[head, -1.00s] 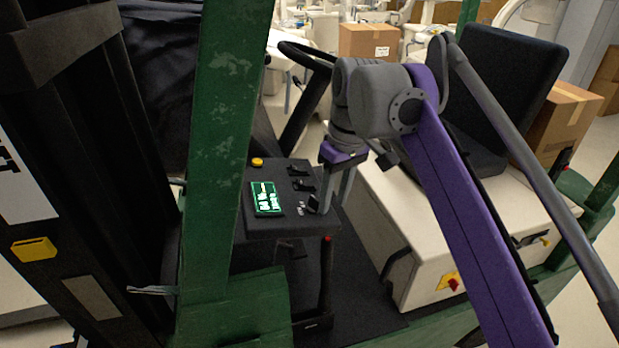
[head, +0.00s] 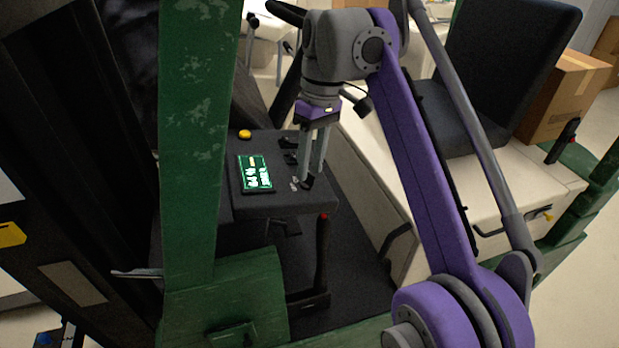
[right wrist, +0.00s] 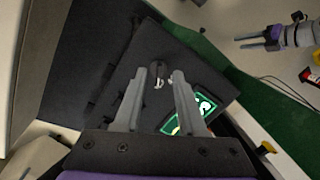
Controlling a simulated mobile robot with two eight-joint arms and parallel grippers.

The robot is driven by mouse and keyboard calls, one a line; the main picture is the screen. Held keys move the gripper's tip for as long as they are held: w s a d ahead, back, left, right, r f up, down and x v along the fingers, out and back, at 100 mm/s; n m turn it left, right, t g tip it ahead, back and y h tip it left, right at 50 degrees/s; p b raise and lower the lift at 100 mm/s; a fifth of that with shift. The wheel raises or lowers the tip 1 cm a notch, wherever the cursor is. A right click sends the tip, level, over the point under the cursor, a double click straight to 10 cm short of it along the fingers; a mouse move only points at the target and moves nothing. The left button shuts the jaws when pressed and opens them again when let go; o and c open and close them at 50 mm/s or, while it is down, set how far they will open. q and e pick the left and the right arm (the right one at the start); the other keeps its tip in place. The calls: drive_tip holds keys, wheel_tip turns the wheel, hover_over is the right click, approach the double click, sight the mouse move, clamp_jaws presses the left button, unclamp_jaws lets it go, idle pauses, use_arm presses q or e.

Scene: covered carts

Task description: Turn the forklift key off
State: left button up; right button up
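The forklift's black console (head: 285,203) has a small dark key switch (head: 307,183) at its front right corner, beside white markings. In the right wrist view the dark key (right wrist: 157,70) shows just beyond my fingertips, roughly between them. My right gripper (head: 311,178) points down over that corner, its fingers apart with nothing held. In the right wrist view the open right gripper (right wrist: 158,74) faces the console. I cannot tell whether the fingers touch the key. My left gripper (right wrist: 238,42) shows in the right wrist view, away from the console, its two fingers apart and empty.
A lit green display (head: 256,172), a yellow button (head: 244,134) and black levers (head: 290,150) sit on the console. A green post (head: 198,140) stands left of it. A red-tipped lever (head: 323,235) stands in front. The black seat (head: 505,80) is behind at right.

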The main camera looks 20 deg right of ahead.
drive_tip(key=shift+a+f, duration=0.1)
drive_tip(key=shift+f, duration=0.8)
drive_tip(key=shift+c, duration=0.3)
clamp_jaws()
